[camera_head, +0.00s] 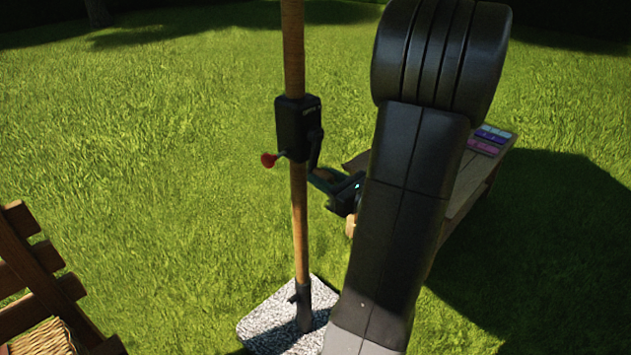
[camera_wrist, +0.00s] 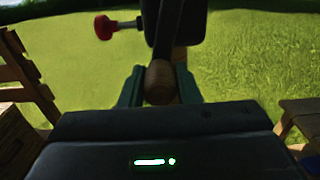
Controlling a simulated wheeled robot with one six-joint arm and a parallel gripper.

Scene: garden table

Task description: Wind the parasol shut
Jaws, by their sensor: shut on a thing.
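The parasol's wooden pole (camera_head: 293,50) stands upright in the head view, and the canopy is out of view. A black winder housing (camera_head: 298,127) is clamped on the pole, with a red knob (camera_head: 268,160) on its left side. The red knob also shows in the wrist view (camera_wrist: 104,27). A dark crank arm (camera_wrist: 166,32) hangs down from the housing to a wooden crank handle (camera_wrist: 159,82). My gripper (camera_head: 326,180) is at the crank, just right of the pole. In the wrist view its fingers (camera_wrist: 158,88) are shut on the wooden handle, one on each side.
The pole stands in a speckled stone base (camera_head: 262,325). A wooden chair (camera_head: 40,262) is at the lower left. A wooden table (camera_head: 470,180) with purple and blue items (camera_head: 490,136) on it stands behind my arm at right. Open grass surrounds the pole.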

